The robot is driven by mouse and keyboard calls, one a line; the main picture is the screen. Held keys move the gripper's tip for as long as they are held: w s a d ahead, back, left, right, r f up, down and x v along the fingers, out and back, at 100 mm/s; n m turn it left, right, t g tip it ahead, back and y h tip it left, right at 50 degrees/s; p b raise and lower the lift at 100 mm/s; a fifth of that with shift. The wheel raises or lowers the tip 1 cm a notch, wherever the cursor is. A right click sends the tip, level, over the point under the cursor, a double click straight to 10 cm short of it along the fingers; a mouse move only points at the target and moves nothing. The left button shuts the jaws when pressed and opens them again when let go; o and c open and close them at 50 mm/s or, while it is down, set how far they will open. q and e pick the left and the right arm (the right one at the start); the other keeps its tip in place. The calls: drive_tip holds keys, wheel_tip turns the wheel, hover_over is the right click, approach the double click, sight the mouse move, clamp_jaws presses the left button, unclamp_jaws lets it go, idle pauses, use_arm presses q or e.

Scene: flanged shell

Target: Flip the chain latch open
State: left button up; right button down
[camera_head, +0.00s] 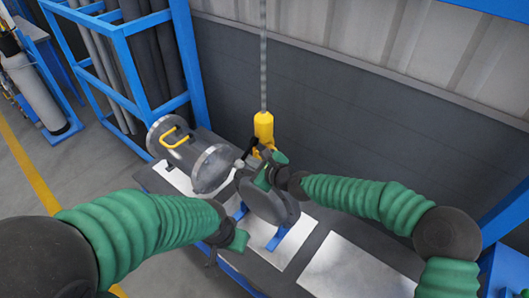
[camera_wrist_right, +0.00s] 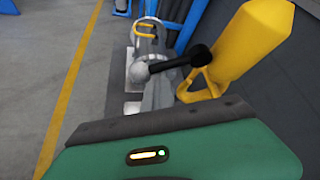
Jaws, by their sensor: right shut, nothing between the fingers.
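The yellow chain hook block (camera_head: 263,127) hangs on a grey chain (camera_head: 263,60) above the bench. In the right wrist view the yellow block (camera_wrist_right: 250,45) is large at the upper right. Its yellow hook part (camera_wrist_right: 197,88) is beside a black-handled rod with a grey ball end (camera_wrist_right: 180,64). I cannot tell whether the latch is open. My right gripper (camera_head: 266,168) is just below the block, shut and empty; its fingertips are partly hidden. My left gripper (camera_head: 212,257) is low in front of the bench, away from the block; its jaw is unclear.
A grey flanged shell (camera_head: 190,155) with a yellow handle (camera_head: 174,137) lies left of the block. A round grey flanged part (camera_head: 268,203) rests on a blue stand (camera_head: 279,238). A blue rack (camera_head: 128,75) stands behind left. A white plate (camera_head: 350,270) on the bench's right is clear.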

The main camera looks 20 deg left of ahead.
sight(248, 152)
drive_tip(key=r+m+g+p, duration=0.1)
drive_tip(key=p, duration=0.2)
drive_tip(key=r+m+g+y+p, duration=0.1)
drive_tip(key=r+m+g+p, duration=0.1)
drive_tip(key=p, duration=0.1)
drive_tip(key=s+r+m+g+p, duration=0.1)
drive_tip(key=p, duration=0.2)
drive_tip(key=shift+a+r+m+g+y+p, duration=0.25)
drive_tip(key=shift+r+m+g+y+p, duration=0.05)
drive_tip(key=shift+m, duration=0.1)
drive_tip(key=shift+r+p, duration=0.15)
drive_tip(key=shift+p, duration=0.25)
drive_tip(key=shift+w, duration=0.1)
